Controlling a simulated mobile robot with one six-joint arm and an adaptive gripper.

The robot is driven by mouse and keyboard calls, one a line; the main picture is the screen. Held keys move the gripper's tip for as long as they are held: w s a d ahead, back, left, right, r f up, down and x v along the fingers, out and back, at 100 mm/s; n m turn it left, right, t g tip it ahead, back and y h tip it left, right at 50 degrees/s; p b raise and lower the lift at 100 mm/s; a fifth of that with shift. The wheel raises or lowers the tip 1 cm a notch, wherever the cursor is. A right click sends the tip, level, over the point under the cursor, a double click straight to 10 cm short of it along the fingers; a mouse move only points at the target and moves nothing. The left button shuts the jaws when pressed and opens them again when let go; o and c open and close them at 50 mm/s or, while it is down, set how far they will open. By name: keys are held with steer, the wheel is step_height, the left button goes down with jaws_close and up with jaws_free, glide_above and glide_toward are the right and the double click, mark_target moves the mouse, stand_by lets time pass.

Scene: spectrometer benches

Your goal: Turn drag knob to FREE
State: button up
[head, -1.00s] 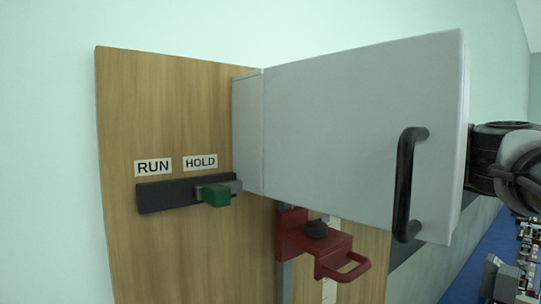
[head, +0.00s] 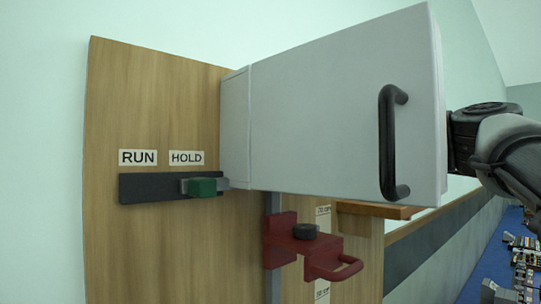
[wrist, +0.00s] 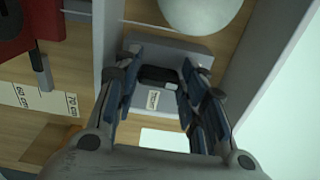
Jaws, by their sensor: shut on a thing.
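In the wrist view, a small black knob (wrist: 156,75) sits on a grey block, with a small label (wrist: 152,99) beside it, too small to read. My gripper (wrist: 157,82) has one finger on each side of the knob and is shut on it. I cannot read which way the knob is turned, and I cannot confirm from a label that it is the drag knob. In the head view, the gripper and this knob are hidden behind the large grey cabinet (head: 320,110); only part of my arm shows at the right.
A red carriage (head: 290,240) with a black knob (head: 305,231) and a looped handle stands below the cabinet; its red also shows in the wrist view (wrist: 15,30). A green-handled slider (head: 203,187) sits under HOLD. A white rounded body (wrist: 205,12) is close above the fingers.

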steer(key=shift+n, duration=0.3)
steer(key=o, duration=1.1)
steer(key=shift+c, duration=0.2)
steer(key=shift+s, duration=0.1)
steer(key=v, duration=0.7)
steer(key=shift+s, duration=0.15)
steer(key=shift+d, duration=0.15)
